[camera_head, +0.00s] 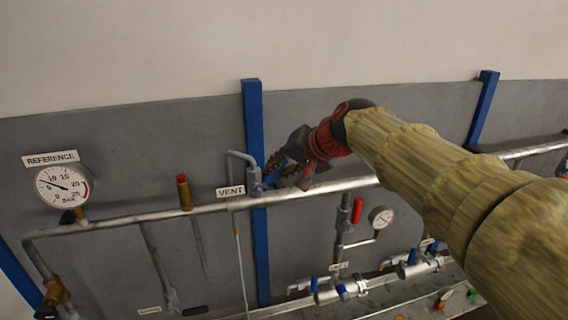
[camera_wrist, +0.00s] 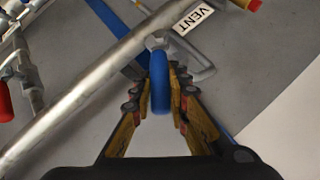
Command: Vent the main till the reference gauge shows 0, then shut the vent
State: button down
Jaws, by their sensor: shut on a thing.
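The reference gauge (camera_head: 62,186) is a round white dial at the left under a REFERENCE label (camera_head: 51,158). Its needle points left and slightly up, near the 5 mark; the exact value is too small to read. The vent valve (camera_head: 254,180) sits on the main pipe beside the VENT label (camera_head: 230,192). My gripper (camera_head: 272,172) is at the valve, its fingers shut on the blue vent handle. In the wrist view the handle (camera_wrist: 160,82) stands between the two fingertips (camera_wrist: 158,96). In the head view the gripper partly hides the handle.
The main pipe (camera_head: 140,216) runs across the wall close below my gripper. A blue post (camera_head: 252,130) stands behind the valve. A red-capped brass fitting (camera_head: 184,192) rises at the left. A smaller gauge (camera_head: 381,217) and a red handle (camera_head: 357,210) are at lower right.

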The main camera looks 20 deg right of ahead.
jog(key=a+r+n+h+p, duration=0.1)
jog(key=a+p, duration=0.1)
jog(key=shift+r+h+p, duration=0.1)
jog(key=shift+h+p, duration=0.2)
jog(key=shift+h, duration=0.1)
jog(key=shift+a+n+h+p, duration=0.3)
jog(key=shift+a+h+p, duration=0.15)
jog(key=shift+h, duration=0.15)
jog(key=shift+a+n+h+b, duration=0.7)
jog(key=shift+a+h, duration=0.35)
jog(key=shift+h, duration=0.35)
jog(key=c, duration=1.8)
grip_release()
jog(key=shift+o, duration=0.4)
jog(key=shift+o, duration=0.2)
jog(key=shift+r, duration=0.1)
